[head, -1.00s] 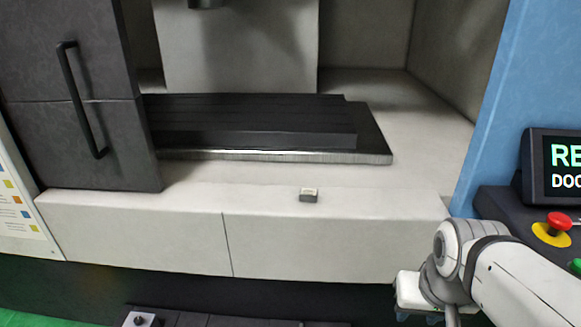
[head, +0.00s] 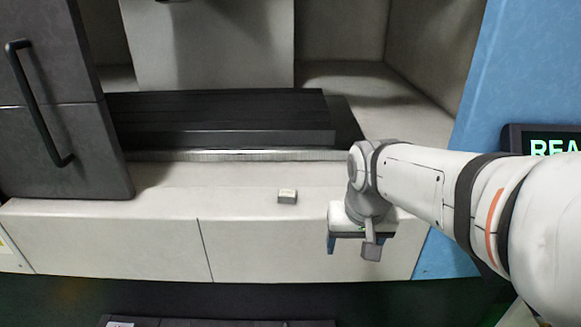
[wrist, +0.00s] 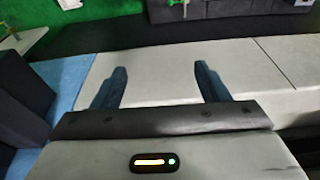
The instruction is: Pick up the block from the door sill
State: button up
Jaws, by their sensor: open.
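The block (head: 287,197) is a small grey piece with a lighter top. It sits on the pale door sill (head: 240,185), near the sill's front edge, in the head view. My gripper (head: 350,248) is to the right of the block, in front of the sill's front face, apart from the block. In the wrist view my gripper (wrist: 160,85) shows two blue-grey fingers spread apart with nothing between them. The block is not visible in the wrist view.
A dark slotted table (head: 220,120) stands behind the sill. A dark door with a handle (head: 40,110) is at the left. A blue panel (head: 475,120) and a display (head: 550,143) are at the right. The sill around the block is clear.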

jog(key=shift+o, duration=0.5)
jog(key=w+a+r+p, duration=0.1)
jog(key=w+a, duration=0.1)
jog(key=w, duration=0.6)
jog(key=w+a, duration=0.3)
jog(key=w, duration=0.6)
jog(key=shift+a+r+m+p, duration=0.15)
jog(key=shift+r+m+p, duration=0.15)
jog(key=shift+r+p, duration=0.1)
jog(key=p, duration=0.2)
send_near(287, 193)
jog(key=shift+w+f+m+g, duration=0.2)
jog(key=shift+f+m+g, duration=0.1)
jog(key=shift+f+m, duration=0.1)
jog(key=shift+w+a+f, duration=0.15)
jog(key=shift+f, duration=0.1)
jog(key=f, duration=0.2)
jog(key=f+p, duration=0.1)
jog(key=f, duration=0.2)
jog(key=w+f, duration=0.1)
jog(key=f, duration=0.1)
jog(key=shift+w+f, duration=0.1)
jog(key=shift+f, duration=0.05)
jog(key=shift+c, duration=0.4)
jog(key=c, duration=1.3)
